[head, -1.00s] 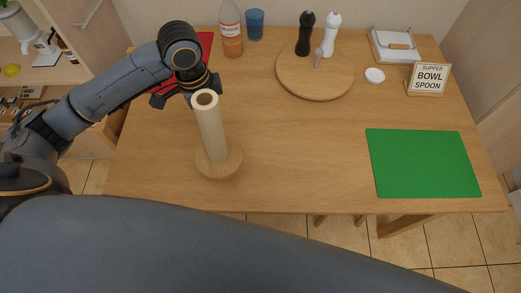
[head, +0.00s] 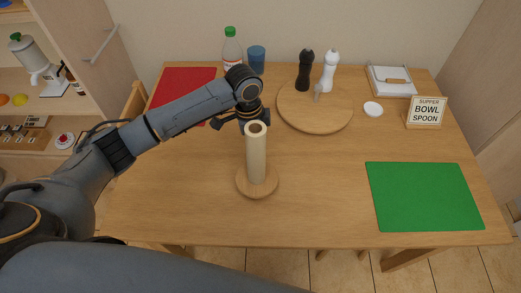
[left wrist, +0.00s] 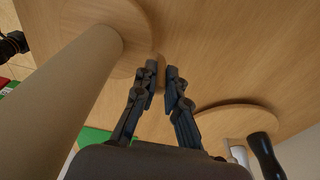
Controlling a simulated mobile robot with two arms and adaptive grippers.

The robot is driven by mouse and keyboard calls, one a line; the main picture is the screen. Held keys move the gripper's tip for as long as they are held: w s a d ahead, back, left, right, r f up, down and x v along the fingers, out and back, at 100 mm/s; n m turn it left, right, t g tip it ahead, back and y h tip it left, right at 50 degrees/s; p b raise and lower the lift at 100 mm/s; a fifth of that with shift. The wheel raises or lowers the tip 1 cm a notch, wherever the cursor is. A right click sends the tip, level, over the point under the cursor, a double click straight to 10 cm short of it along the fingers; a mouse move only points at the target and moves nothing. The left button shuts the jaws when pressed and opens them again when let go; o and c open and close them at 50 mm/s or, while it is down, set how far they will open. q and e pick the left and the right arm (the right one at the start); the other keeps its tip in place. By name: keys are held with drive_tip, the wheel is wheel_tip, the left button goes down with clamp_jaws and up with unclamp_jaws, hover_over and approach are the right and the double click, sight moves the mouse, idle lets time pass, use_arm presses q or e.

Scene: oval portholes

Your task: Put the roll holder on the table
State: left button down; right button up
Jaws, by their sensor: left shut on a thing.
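The roll holder (head: 257,160) is a round wooden base with an upright cream roll on it. It is over the left-middle part of the wooden table (head: 310,222); whether its base touches the tabletop I cannot tell. My left gripper (left wrist: 161,75) reaches down behind the roll, its fingers closed at the edge of the base. In the left wrist view the roll (left wrist: 60,95) stands left of the fingers and the base (left wrist: 135,20) shows at the top left. The fingertips are hidden behind the roll in the head view.
A red mat (head: 185,85), bottle (head: 232,50) and blue cup (head: 256,60) are at the back left. A round board (head: 315,115) carries dark and white mills. A sign (head: 427,112), white dish (head: 373,109) and green mat (head: 425,195) are right. The front middle is clear.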

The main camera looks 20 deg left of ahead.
use_arm(q)
drive_tip(key=f, duration=0.4)
drive_tip(key=shift+w+d+f+p, duration=0.15)
drive_tip(key=shift+w+d+p, duration=0.25)
drive_tip(key=c, duration=1.4)
unclamp_jaws()
drive_tip(key=shift+f, duration=0.15)
wheel_tip(320, 180, up, 12)
drive_tip(key=a, duration=0.1)
drive_tip(key=shift+s+a+b, duration=0.15)
drive_tip(key=shift+a+b, duration=0.05)
drive_tip(key=shift+b, duration=0.15)
